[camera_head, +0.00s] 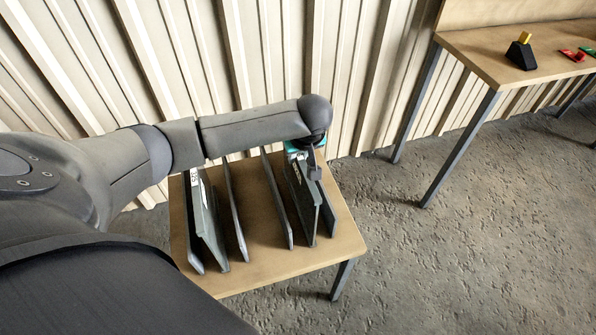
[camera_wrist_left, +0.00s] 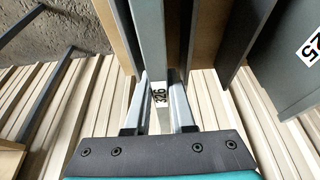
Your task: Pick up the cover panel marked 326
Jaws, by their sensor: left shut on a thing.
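The cover panel marked 326 is a grey upright plate (camera_wrist_left: 150,40) with a white 326 label between my fingers in the left wrist view. In the head view it appears to be the panel (camera_head: 306,205) near the right end of the small wooden table. My left gripper (camera_wrist_left: 158,100) is shut on its edge, reaching in from the wall side; it also shows in the head view (camera_head: 306,160). The panel still stands among the others; whether its lower edge touches the table cannot be seen. My right gripper is not in view.
Several other grey panels stand on the small table (camera_head: 262,262), including one (camera_head: 237,205) to the left. A panel with a label ending in 25 (camera_wrist_left: 295,65) is at right in the wrist view. A corrugated wall (camera_head: 350,70) is close behind. A second table (camera_head: 480,50) stands at right.

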